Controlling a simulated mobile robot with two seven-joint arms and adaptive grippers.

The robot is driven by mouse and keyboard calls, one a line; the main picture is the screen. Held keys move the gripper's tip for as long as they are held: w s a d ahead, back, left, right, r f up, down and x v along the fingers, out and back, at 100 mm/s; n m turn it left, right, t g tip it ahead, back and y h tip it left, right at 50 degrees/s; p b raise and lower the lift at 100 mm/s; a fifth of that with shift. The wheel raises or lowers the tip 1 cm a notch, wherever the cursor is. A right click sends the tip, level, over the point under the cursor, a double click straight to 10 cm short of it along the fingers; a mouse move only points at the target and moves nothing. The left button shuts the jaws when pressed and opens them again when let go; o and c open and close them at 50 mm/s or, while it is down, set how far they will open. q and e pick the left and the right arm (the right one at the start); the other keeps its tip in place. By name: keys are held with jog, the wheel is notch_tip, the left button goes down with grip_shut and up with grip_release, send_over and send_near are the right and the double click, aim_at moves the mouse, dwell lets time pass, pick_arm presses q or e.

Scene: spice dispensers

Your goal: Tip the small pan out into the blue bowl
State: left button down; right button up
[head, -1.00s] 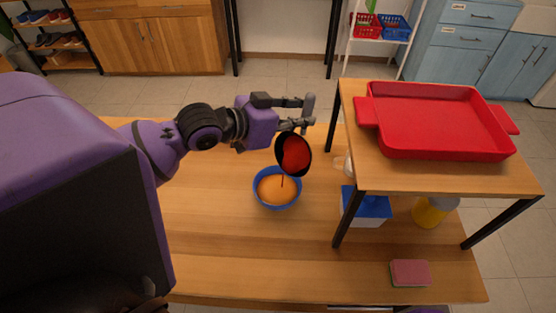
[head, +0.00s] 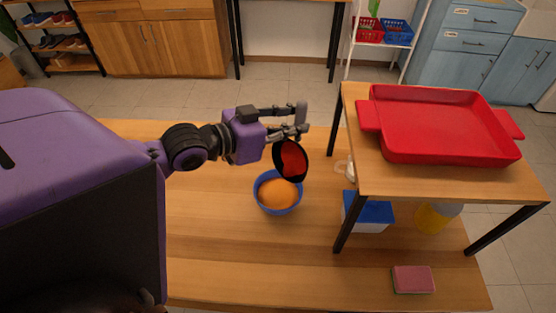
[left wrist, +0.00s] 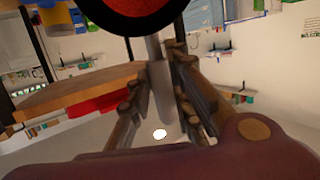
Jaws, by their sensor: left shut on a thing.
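The small pan (head: 291,160) is dark outside and red inside, and it is tilted steeply on its side above the far right rim of the blue bowl (head: 278,208). The bowl stands on the wooden table and holds an orange content (head: 277,192). My left gripper (head: 297,122) is shut on the pan's grey handle, which also shows between the fingers in the left wrist view (left wrist: 165,95). The pan's red inside (left wrist: 135,5) shows at the top of that view. My right gripper is not in view.
A raised wooden shelf (head: 440,186) with a red tray (head: 440,155) stands right of the bowl. Under it are a blue-lidded box (head: 368,210) and a yellow container (head: 435,217). A pink sponge (head: 413,279) lies at the front right. The table left of the bowl is clear.

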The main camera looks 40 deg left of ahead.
pick_arm(q)
jog(key=shift+s, duration=0.3)
jog(key=shift+s, duration=0.1)
jog(key=shift+s+a+t, duration=0.15)
jog(key=shift+s+t, duration=0.4)
jog(key=shift+t, duration=0.05)
jog(key=shift+s+b, duration=0.2)
jog(key=shift+b, duration=0.1)
